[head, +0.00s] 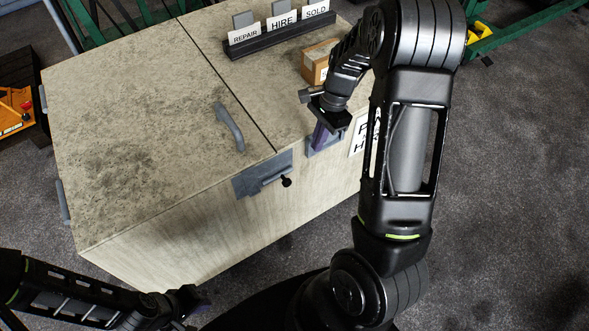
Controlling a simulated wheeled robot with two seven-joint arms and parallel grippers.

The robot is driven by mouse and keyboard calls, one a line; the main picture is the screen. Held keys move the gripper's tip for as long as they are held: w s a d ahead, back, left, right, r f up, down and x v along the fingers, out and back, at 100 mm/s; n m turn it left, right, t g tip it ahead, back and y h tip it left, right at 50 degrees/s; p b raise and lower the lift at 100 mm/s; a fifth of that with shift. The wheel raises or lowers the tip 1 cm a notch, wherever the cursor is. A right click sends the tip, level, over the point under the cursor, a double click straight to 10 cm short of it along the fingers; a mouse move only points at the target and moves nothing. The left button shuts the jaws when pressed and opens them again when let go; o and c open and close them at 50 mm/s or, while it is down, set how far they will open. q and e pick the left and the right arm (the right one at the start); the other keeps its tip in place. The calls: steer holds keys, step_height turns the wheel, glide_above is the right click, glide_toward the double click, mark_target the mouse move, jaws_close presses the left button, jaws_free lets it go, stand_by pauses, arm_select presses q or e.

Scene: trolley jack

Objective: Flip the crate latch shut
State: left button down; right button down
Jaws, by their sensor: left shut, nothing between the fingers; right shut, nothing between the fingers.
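The crate (150,130) is a large, pale, stained box with a split top. Its left panel carries a grey handle (230,128). The crate latch (262,178) is a grey plate with a bar on the upper front edge, near the seam, with a black knob at its right end. My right gripper (321,137) is shut and empty, pointing down at the front edge to the right of the latch. Its purple fingers overlap a small grey bracket (326,149); I cannot tell whether they touch it. My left gripper (200,300) is shut and empty, low in front of the crate, away from the latch.
A rack (280,38) with REPAIR, HIRE and SOLD cards and a small cardboard box (318,62) stand on the right top panel. A white sign (360,134) on the front is partly hidden by my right arm. Carpet (510,180) to the right is clear.

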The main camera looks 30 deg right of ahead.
mark_target(283, 181)
steer(key=shift+f, duration=0.15)
steer(key=a+f, duration=0.6)
steer(key=f, duration=0.3)
steer(key=shift+a+f, duration=0.2)
steer(key=shift+f, duration=0.05)
steer(key=a+p, duration=0.1)
steer(key=a, duration=0.3)
steer(key=shift+a, duration=0.35)
